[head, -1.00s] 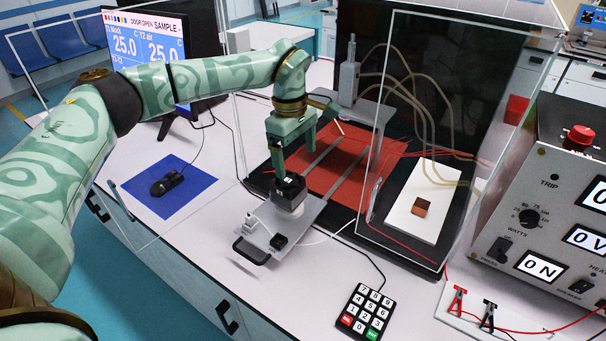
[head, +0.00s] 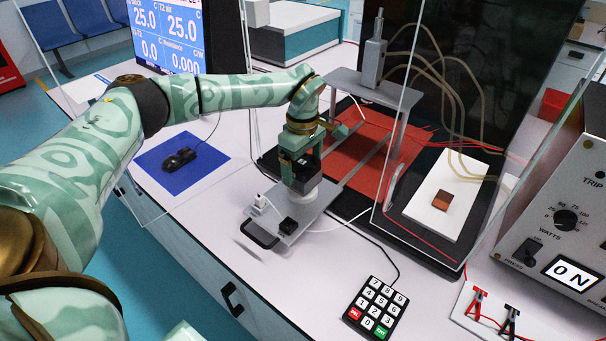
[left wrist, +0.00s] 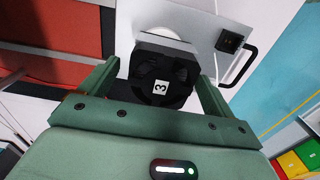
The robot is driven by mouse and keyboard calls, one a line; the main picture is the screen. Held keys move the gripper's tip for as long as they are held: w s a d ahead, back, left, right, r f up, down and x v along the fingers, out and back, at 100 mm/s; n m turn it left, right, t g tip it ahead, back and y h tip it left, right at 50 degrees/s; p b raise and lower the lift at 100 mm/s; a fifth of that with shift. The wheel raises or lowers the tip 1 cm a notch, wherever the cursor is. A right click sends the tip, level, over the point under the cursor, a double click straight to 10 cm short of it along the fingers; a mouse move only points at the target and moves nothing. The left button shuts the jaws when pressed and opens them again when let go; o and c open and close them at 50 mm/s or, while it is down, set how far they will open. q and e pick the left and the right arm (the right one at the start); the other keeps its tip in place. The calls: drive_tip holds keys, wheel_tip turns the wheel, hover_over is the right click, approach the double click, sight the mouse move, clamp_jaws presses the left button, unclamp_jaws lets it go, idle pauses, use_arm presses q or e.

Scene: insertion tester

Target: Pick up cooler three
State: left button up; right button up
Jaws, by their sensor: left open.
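Cooler three is a black fan block with a white "3" label, seen in the left wrist view (left wrist: 172,72), on a pale round base. In the head view its base (head: 308,190) stands on the grey metal slide plate (head: 283,238), its upper part largely hidden by my gripper. My left gripper (head: 302,172) points down over the cooler, open. In the left wrist view the open fingers (left wrist: 158,74) lie on either side of the fan block, with gaps visible. My right gripper is out of view.
The plate carries a black block (head: 288,226) and a black handle (head: 260,236). Clear panels (head: 395,140) and a metal press frame (head: 372,85) stand behind and right. A keypad (head: 375,308) lies in front; a mouse (head: 179,158) on a blue mat is at left.

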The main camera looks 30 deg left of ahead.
use_arm(q)
wheel_tip(320, 180, down, 4)
drive_tip(key=shift+r+b, duration=0.25)
drive_tip(key=shift+b, duration=0.1)
drive_tip(key=shift+r, duration=0.1)
drive_tip(key=shift+c, duration=0.6)
drive_tip(key=c, duration=1.1)
drive_tip(key=shift+r, duration=0.15)
drive_tip(key=shift+c, duration=0.2)
